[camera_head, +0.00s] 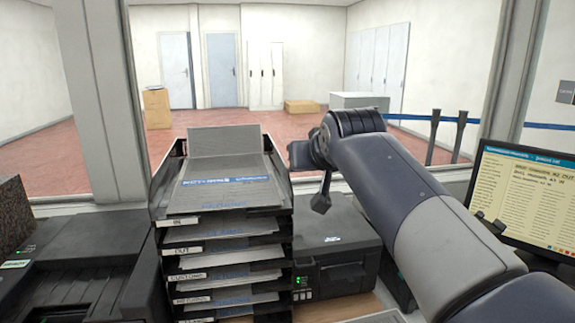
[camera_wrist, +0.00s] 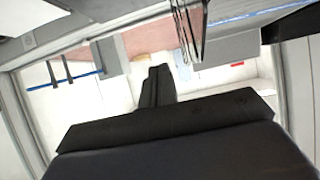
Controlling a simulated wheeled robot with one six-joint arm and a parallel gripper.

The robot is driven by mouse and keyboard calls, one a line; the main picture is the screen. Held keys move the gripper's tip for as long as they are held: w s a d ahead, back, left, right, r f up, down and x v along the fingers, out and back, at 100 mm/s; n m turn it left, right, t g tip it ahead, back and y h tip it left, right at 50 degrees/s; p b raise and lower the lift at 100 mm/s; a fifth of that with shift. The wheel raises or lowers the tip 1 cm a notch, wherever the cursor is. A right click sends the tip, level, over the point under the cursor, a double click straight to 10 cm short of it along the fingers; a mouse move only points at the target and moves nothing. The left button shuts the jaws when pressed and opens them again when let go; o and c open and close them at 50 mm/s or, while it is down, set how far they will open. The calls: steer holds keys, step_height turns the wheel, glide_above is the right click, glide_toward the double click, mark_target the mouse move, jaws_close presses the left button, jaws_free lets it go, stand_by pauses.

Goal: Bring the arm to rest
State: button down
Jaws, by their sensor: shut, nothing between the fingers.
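My arm reaches in from the lower right of the head view, up and to the left, and bends at a dark joint. Its end hangs in the air above the black printer, just right of the top of the tray stack. My gripper (camera_wrist: 157,72) shows in the wrist view as two dark fingers close together, shut and empty. In the head view the fingers are hard to make out. Nothing is held, and I see no contact with anything.
A stack of labelled trays (camera_head: 218,222) with papers stands at centre. A black printer (camera_head: 335,245) is right of it, a monitor (camera_head: 520,200) at far right, and another dark machine (camera_head: 85,265) at left. Behind is a window frame (camera_head: 95,80); the air above the printer is open.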

steer(key=shift+s+f+b+x, duration=0.1)
steer(key=shift+f+b+x, duration=0.05)
steer(key=shift+b+x, duration=0.55)
steer(key=shift+s+f+b+x, duration=0.1)
steer(key=shift+f+b+x, duration=0.1)
steer(key=shift+b+x, duration=0.55)
steer(key=shift+s+f+b+x, duration=0.15)
steer(key=shift+b+x, duration=0.25)
steer(key=shift+x, duration=0.6)
steer(key=shift+w+r, duration=0.1)
